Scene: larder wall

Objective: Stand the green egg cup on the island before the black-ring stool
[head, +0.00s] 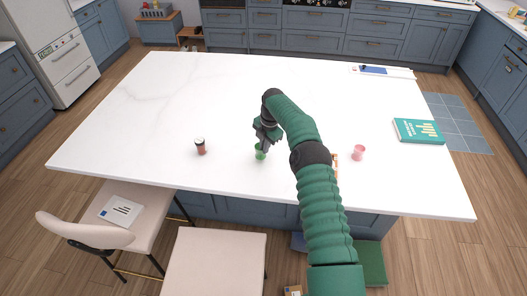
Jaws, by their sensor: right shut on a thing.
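The green egg cup (260,153) is at the white island (200,90), near its front edge and left of my arm. My right gripper (263,142) points down and is shut on the egg cup. I cannot tell whether the cup's foot touches the island top. One cream stool (215,262) stands in front of the island at the bottom middle, its legs mostly hidden. Another cream stool (90,230) with a curved back and dark legs stands to its left. No black ring shows clearly on either. My left gripper is not in view.
A dark-lidded small jar (200,146) stands left of the cup. A pink cup (358,152) and a teal book (418,131) are on the right. A small orange-brown thing (336,165) is partly hidden by my arm. The island's left and back are mostly clear.

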